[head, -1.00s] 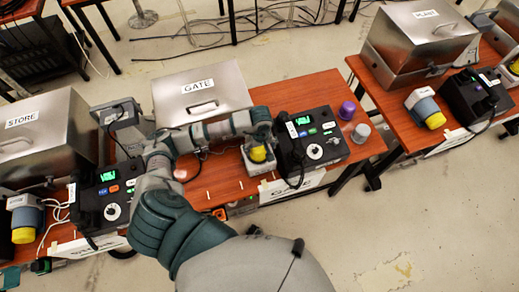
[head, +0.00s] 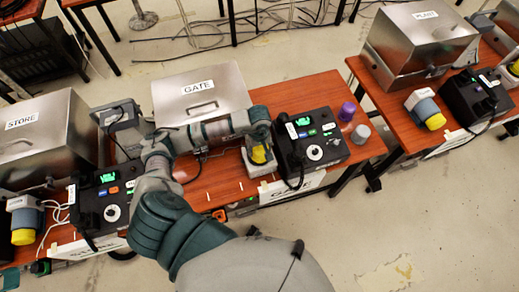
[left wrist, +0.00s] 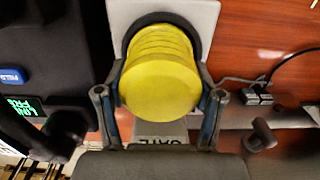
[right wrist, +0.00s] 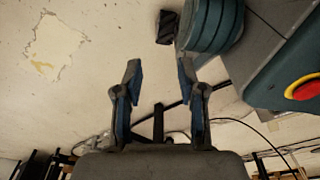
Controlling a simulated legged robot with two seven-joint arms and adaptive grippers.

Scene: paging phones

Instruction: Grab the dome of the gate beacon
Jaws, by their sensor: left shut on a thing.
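The gate beacon's yellow dome (head: 259,155) stands upright on its pale square base (head: 266,170) on the gate table, left of the black phone. My left gripper (left wrist: 161,92) is shut on the dome, one finger against each side, and the dome fills the space between them. In the head view my left arm reaches across from the left and partly hides the beacon. The dome is still seated on its base. My right gripper (right wrist: 158,80) is open and empty in the right wrist view, over bare floor. It does not show in the head view.
The black gate phone (head: 311,140) stands close to the right of the beacon. A metal box marked GATE (head: 203,92) is behind my left arm. A purple cup (head: 347,110) and a grey cup (head: 361,134) stand at the table's right end.

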